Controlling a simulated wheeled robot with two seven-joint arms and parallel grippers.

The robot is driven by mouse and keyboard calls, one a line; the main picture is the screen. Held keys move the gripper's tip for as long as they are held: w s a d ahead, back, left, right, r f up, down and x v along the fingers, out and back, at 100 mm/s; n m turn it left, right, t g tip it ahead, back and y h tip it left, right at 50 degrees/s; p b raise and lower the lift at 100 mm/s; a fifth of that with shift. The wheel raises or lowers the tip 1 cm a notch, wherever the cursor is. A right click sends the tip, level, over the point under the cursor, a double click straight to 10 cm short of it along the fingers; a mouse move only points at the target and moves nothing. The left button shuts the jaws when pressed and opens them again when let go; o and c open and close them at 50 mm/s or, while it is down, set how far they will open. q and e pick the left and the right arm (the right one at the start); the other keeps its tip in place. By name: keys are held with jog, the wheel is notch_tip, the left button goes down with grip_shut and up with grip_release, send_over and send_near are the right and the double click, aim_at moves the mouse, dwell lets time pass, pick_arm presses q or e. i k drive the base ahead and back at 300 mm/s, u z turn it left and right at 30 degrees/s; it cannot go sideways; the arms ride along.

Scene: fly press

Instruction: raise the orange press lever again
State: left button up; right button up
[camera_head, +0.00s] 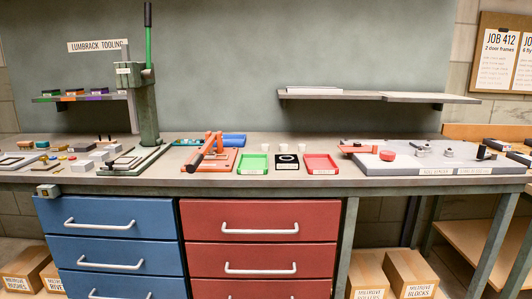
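The orange press (226,161) stands on the bench, left of centre, between the green press and the green tray. Its orange uprights rise from a flat orange base. Its lever (200,156) has a dark grip and slants down toward the front left, with the grip end low near the base's front left corner. The exact gap between grip and base is too small to tell. Neither of my grippers is in view.
The tall green press (146,105), its lever upright, stands close on the left. A green tray (252,163), a black block (287,161) and a red tray (321,163) sit on the right. Bare bench (300,183) runs along the front edge, above the drawers.

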aim_at(191, 168)
jog(key=u, duration=0.8)
jog(key=i, duration=1.55)
jog(key=z, duration=2.2)
jog(key=k, duration=1.05)
jog(key=u, duration=1.8)
